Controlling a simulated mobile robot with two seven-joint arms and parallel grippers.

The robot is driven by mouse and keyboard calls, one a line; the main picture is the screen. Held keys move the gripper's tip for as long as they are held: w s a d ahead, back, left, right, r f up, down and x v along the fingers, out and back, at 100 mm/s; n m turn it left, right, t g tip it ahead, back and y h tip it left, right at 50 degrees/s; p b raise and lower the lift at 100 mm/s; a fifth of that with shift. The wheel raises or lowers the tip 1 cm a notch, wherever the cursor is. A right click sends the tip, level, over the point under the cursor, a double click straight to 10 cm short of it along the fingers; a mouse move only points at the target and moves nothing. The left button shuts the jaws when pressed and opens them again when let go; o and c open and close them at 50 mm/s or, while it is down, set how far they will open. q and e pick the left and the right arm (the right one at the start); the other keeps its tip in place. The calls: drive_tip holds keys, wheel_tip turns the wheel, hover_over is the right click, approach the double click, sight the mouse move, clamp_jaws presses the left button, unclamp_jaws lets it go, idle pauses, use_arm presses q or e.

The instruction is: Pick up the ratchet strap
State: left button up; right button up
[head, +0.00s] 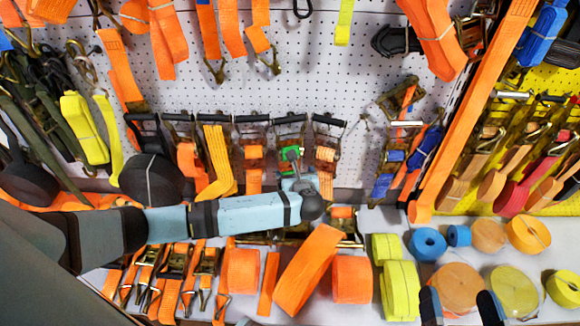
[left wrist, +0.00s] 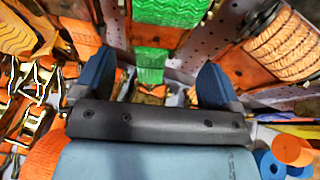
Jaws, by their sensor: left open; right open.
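Several ratchet straps with black-handled metal ratchets hang in a row on the white pegboard in the head view. Contact cannot be told. My right gripper (head: 458,293) is open at the bottom right, its two fingertips over rolled straps.
A shelf below holds orange rolls (head: 351,280), yellow rolls (head: 399,290) and a blue roll (head: 427,243). More ratchets (head: 175,262) lie at the lower left. A long orange strap (head: 465,120) runs down on the right. Bare pegboard (head: 325,80) lies above the row.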

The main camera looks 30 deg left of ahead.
sight(291, 170)
use_arm(q)
drive_tip(key=shift+x, duration=0.75)
drive_tip(key=shift+w+a+f+b, duration=0.25)
drive_tip(key=shift+w+a+b, duration=0.1)
drive_tip(key=shift+b, duration=0.15)
drive_tip(key=b+x, duration=0.1)
drive_tip(key=x, duration=0.1)
drive_tip(key=shift+w+a+f+b, duration=0.1)
drive_tip(key=shift+a+f+b, duration=0.15)
drive_tip(key=shift+b, duration=0.1)
drive_tip(key=shift+w+a+f, duration=0.2)
drive_tip(key=shift+w+a, duration=0.1)
drive_tip(key=shift+w, duration=0.1)
drive_tip(key=shift+w+a, duration=0.15)
drive_tip(key=shift+w, duration=0.05)
drive_tip(key=shift+r, duration=0.1)
use_arm(e)
drive_tip(key=shift+s+a+r+t+y, duration=0.1)
drive_tip(key=shift+a+r+t+y, duration=0.25)
drive_tip(key=shift+r, duration=0.3)
drive_tip(key=shift+s+a+r+t+y, duration=0.15)
drive_tip(key=shift+a+r+y, duration=0.25)
drive_tip(key=shift+r, duration=0.2)
use_arm(q)
drive_tip(key=c, duration=1.3)
drive_tip(key=shift+c, duration=0.3)
use_arm(e)
drive_tip(key=shift+w, duration=0.15)
